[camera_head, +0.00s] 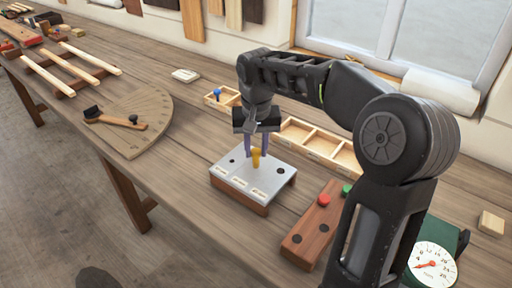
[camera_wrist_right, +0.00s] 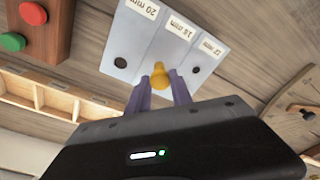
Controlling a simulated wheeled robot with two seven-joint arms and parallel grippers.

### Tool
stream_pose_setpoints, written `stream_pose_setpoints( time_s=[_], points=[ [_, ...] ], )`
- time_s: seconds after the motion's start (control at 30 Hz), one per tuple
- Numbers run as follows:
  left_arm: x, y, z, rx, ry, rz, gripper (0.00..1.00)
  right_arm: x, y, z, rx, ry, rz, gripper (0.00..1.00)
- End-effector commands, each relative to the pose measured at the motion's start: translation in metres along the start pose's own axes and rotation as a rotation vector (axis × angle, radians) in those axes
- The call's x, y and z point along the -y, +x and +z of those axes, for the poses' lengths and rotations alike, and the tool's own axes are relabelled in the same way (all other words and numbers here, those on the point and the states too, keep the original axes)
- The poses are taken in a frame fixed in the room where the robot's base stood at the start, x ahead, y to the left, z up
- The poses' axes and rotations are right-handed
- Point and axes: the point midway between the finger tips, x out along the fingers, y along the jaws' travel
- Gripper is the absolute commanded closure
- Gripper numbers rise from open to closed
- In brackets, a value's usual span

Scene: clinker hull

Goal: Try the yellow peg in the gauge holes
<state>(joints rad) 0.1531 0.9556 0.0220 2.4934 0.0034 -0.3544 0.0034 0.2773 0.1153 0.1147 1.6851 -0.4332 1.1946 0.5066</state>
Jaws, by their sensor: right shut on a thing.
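My right gripper (camera_head: 256,150) is shut on the yellow peg (camera_head: 256,158) and points down over the grey gauge plate (camera_head: 236,180). The plate lies on a wooden block and has three labelled sections; the 20 mm label is clearest in the wrist view. There the yellow peg (camera_wrist_right: 159,75) stands between the fingertips (camera_wrist_right: 160,88), at the middle section. Dark holes show in the 20 mm section (camera_wrist_right: 120,63) and the opposite outer section (camera_wrist_right: 197,70). The middle hole is hidden behind the peg; I cannot tell whether the tip is in it or above it. My left gripper is not in view.
A compartmented wooden tray (camera_head: 318,141), with a blue peg (camera_head: 217,92) at its far end, lies behind the gauge. A wooden block (camera_head: 313,232) with red and green buttons and a dial (camera_head: 432,264) are right. A protractor board (camera_head: 140,105) is left.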

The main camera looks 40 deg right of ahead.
Motion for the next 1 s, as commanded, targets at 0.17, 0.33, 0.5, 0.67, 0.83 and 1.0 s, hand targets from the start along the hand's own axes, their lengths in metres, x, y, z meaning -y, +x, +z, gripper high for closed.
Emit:
stream_pose_setpoints(
  time_s=[0.17, 0.33, 0.5, 0.67, 0.83, 1.0],
  points=[
    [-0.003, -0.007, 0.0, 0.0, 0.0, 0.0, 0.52, 0.0, -0.008, -0.001, 0.0, 0.0, 0.0, 1.0],
    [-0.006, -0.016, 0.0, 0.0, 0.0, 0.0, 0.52, 0.0, -0.02, -0.003, 0.0, 0.0, 0.0, 1.0],
    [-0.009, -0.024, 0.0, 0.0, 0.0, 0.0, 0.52, 0.0, -0.03, -0.004, 0.0, 0.0, 0.0, 1.0],
    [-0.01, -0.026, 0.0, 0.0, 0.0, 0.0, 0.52, 0.0, -0.034, -0.004, 0.0, 0.0, 0.0, 1.0],
    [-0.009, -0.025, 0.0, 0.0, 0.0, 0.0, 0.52, 0.0, -0.033, -0.004, 0.0, 0.0, 0.0, 1.0],
    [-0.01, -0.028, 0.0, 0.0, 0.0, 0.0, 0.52, -0.003, -0.035, -0.004, 0.0, 0.001, 0.0, 1.0]
  ],
)
